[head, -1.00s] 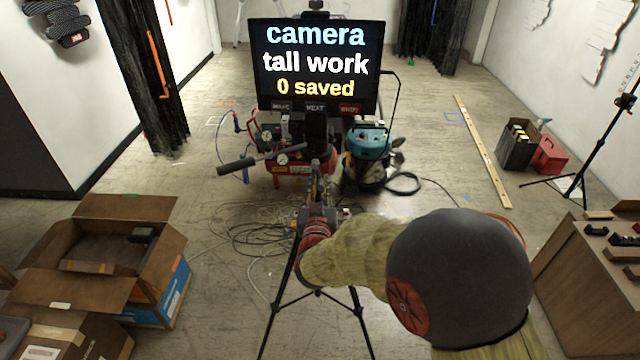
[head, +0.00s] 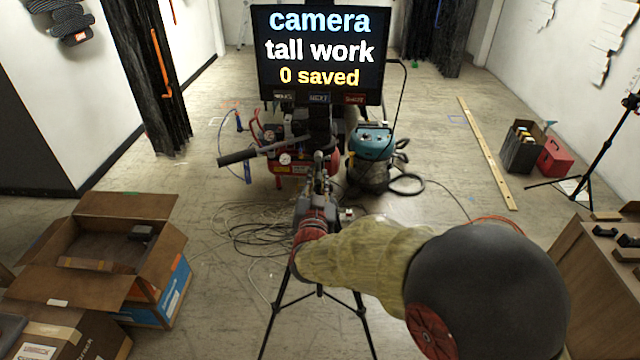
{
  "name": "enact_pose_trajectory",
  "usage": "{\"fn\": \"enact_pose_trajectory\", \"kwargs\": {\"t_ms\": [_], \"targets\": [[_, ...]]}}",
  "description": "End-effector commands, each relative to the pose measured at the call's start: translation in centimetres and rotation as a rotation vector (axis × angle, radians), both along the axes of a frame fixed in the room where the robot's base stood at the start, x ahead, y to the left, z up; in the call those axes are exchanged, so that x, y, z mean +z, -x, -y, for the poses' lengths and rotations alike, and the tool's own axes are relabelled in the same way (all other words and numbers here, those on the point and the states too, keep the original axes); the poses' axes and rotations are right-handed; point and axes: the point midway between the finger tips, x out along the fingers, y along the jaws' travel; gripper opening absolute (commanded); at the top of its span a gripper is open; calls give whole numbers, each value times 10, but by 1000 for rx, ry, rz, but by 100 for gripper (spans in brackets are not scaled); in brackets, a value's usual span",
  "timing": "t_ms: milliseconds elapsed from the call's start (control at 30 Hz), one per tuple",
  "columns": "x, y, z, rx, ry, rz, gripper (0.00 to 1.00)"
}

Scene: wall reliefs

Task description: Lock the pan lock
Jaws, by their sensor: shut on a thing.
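A tripod (head: 279,322) stands ahead of me in the head view, with a monitor (head: 318,54) above its head and a pan handle (head: 237,157) sticking out to the left. My gripper (head: 321,172) is at the tripod head, just below the monitor. It is shut on a small part there, which seems to be the pan lock. The fingers and my wrist cover this part, so its shape and setting cannot be made out. The screen reads "camera tall work 0 saved".
Behind the tripod are a red compressor (head: 291,165) and a teal-topped vacuum (head: 371,142), with loose cables (head: 250,232) on the floor. Open cardboard boxes (head: 150,205) stand at left, a wooden cabinet (head: 585,270) at right.

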Motion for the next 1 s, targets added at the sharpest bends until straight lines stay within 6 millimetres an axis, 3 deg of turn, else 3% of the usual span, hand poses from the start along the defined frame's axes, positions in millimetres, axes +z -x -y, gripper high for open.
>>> {"fn": "enact_pose_trajectory", "kwargs": {"t_ms": [300,333,633,1000], "targets": [[2,0,0,-1,-14,1,0],[2,0,0,-1,-14,1,16],[1,0,0,0,-12,0,33],[1,4,-1,0,-11,0,33]]}}
